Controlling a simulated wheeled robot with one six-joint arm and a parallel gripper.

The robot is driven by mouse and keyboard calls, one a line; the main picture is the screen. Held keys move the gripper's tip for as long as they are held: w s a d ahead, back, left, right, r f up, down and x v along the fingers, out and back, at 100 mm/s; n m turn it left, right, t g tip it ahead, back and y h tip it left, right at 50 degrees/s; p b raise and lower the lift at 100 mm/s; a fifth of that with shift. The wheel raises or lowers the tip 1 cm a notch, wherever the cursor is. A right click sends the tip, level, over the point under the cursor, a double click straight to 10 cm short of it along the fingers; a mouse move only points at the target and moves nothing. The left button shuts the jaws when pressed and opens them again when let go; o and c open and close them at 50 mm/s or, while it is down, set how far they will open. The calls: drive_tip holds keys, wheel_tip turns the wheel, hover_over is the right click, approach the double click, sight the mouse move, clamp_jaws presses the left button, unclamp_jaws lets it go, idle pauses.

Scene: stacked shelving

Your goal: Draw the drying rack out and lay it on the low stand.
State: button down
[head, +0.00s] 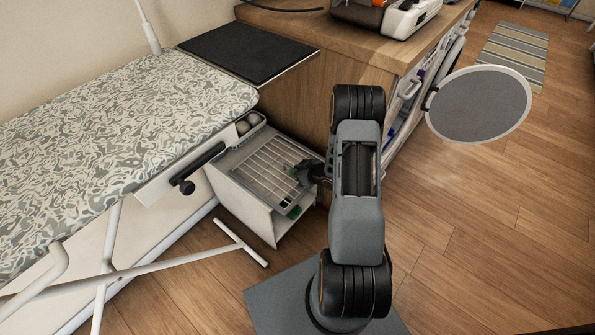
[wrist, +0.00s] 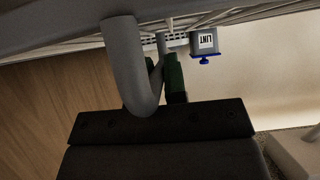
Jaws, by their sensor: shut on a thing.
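The drying rack (head: 268,172) is a pale slatted frame at the top of a white box-shaped unit (head: 246,205), below the ironing board's end. My gripper (head: 306,170) meets its right end and is shut on it. In the wrist view, the rack's slats (wrist: 240,14) run along the top, and a curved grey bar (wrist: 130,70) hangs in front of my dark gripper with green fingertips (wrist: 172,78). The exact grip point is partly hidden. A low surface with a black top (head: 248,52) stands behind; I cannot tell whether it is the low stand.
The patterned ironing board (head: 120,120) fills the left, its legs crossing the floor. A wooden counter (head: 300,30) stands behind my arm. A round grey disc-shaped top (head: 480,105) is at the right. A small LINT-labelled box (wrist: 205,42) shows near the slats.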

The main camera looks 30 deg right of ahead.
drive_tip(key=c, duration=1.1)
unclamp_jaws()
drive_tip(key=p+v, duration=0.4)
drive_tip(key=v, duration=0.9)
drive_tip(key=shift+s+r, duration=0.25)
drive_tip(key=shift+s, duration=0.05)
drive_tip(key=shift+d, duration=0.15)
